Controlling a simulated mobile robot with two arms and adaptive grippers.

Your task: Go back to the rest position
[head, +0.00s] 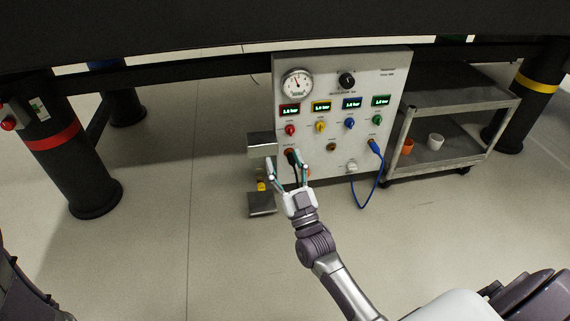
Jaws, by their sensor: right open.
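My right gripper (287,173) is open in front of the lower left part of the white control panel (340,112). Its two fingers are spread, and a black plug (293,158) at the panel's outlet shows between them. I cannot tell whether the fingers touch the plug. My right arm reaches up to the panel from the lower right. My left gripper is not in view; only dark parts of my own body show at the lower left edge.
A blue cable (364,205) hangs in a loop from the panel's right side. A metal bracket (262,206) stands at the panel's left. A grey cart (445,155) holds an orange cup (407,146) and a white cup (435,141). Thick black table legs (75,175) flank open floor.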

